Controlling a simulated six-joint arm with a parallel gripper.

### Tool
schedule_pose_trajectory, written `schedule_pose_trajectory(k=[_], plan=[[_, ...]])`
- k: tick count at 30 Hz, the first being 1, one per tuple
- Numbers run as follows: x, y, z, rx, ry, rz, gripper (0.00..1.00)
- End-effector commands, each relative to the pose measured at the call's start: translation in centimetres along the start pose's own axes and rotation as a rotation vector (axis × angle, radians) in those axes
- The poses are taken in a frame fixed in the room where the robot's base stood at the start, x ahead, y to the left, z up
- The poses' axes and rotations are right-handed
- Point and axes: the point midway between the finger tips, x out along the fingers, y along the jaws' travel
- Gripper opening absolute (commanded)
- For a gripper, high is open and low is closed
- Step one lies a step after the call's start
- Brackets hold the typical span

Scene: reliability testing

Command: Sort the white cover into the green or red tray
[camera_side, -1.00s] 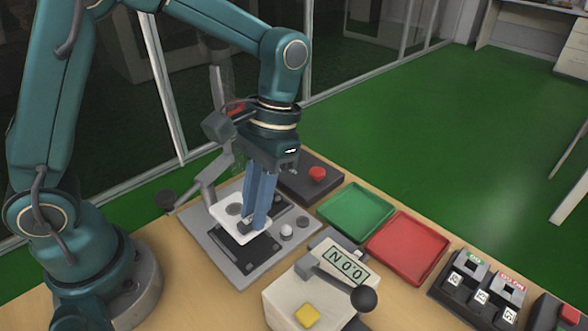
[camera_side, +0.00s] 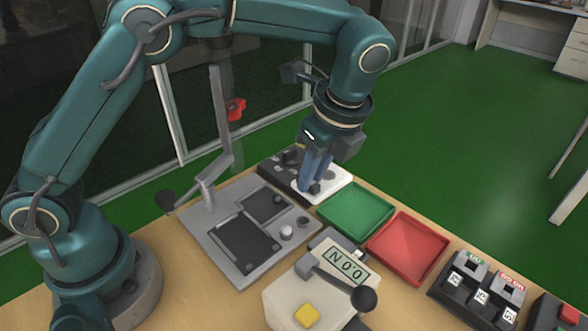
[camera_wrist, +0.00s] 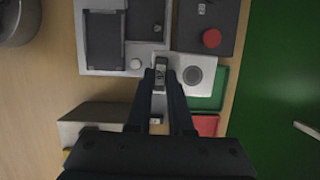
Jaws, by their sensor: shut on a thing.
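My gripper (camera_side: 314,188) is shut on the white cover (camera_side: 340,186), a flat plate with dark round spots. It holds the cover at one side, near the back corner of the green tray (camera_side: 355,212). In the wrist view, the cover (camera_wrist: 203,63) reaches right from the fingertips (camera_wrist: 161,74) and overlaps part of the green tray (camera_wrist: 216,98). The red tray (camera_side: 408,248) lies to the right of the green tray in the side view. Both trays look empty in the side view.
A grey test fixture (camera_side: 205,222) with an upright lever arm stands to the left. A dark box with a red button (camera_wrist: 211,38) is by the cover. A beige device (camera_side: 300,293) with a display stands in front. Black switch blocks (camera_side: 480,290) are at right.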

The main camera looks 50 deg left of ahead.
Motion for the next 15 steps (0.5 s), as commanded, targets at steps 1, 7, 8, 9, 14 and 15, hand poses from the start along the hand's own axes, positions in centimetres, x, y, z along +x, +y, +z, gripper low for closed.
schedule_pose_trajectory(k=[1,7,8,9,14,15], plan=[[-0.2,-0.7,-0.3,0.096,0.000,-0.031,0.00],[-0.9,-3.6,-1.7,0.495,0.000,-0.155,0.00],[-1.0,-4.0,-1.9,0.552,0.001,-0.173,0.00],[-1.2,-4.5,-2.2,0.630,0.001,-0.197,0.00],[-1.8,-6.5,-3.8,0.926,0.002,-0.290,0.00],[-1.9,-7.0,-4.3,0.998,0.003,-0.312,0.00]])
